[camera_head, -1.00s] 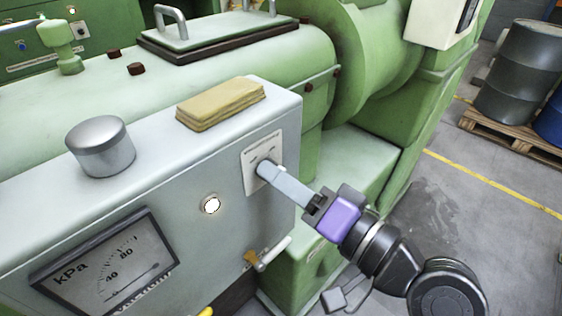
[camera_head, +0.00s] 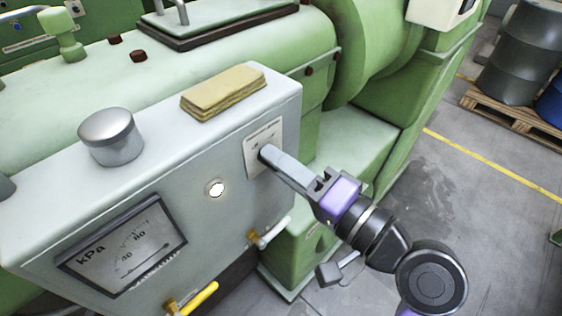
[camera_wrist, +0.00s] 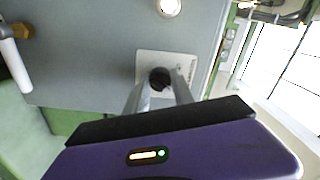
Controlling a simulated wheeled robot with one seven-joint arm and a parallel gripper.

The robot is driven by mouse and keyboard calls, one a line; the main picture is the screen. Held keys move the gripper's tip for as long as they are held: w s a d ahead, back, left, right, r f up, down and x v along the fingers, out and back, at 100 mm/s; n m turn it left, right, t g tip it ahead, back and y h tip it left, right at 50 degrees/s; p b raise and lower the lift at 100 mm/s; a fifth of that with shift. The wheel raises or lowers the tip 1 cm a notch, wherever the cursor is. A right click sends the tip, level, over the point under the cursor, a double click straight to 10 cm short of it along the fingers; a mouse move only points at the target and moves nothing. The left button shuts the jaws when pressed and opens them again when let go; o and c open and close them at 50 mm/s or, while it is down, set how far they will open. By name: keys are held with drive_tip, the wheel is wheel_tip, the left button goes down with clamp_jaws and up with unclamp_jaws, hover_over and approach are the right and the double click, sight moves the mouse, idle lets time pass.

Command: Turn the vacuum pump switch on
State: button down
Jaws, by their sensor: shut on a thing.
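The vacuum pump switch is a small black knob (camera_wrist: 160,79) on a white label plate (camera_head: 265,144) at the right end of a grey control box's front. My gripper (camera_head: 267,156) reaches the plate from the lower right. In the wrist view its two grey fingers (camera_wrist: 160,88) stand on either side of the knob, shut on it. In the head view the fingers mostly hide the knob, and its exact angle cannot be told.
The grey box (camera_head: 215,135) carries a round white lamp (camera_head: 216,188), a kPa gauge (camera_head: 125,245) and valves with a white handle (camera_head: 271,232) and a yellow handle (camera_head: 199,298). A yellow stack (camera_head: 223,91) and a metal cap (camera_head: 110,137) sit on top.

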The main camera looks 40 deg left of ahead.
drive_tip(key=c, duration=1.1)
unclamp_jaws()
drive_tip(key=d, duration=0.2)
drive_tip(key=d+b, duration=0.1)
drive_tip(key=d, duration=0.2)
drive_tip(key=d+b, duration=0.1)
drive_tip(key=d, duration=0.2)
drive_tip(key=shift+s, duration=0.3)
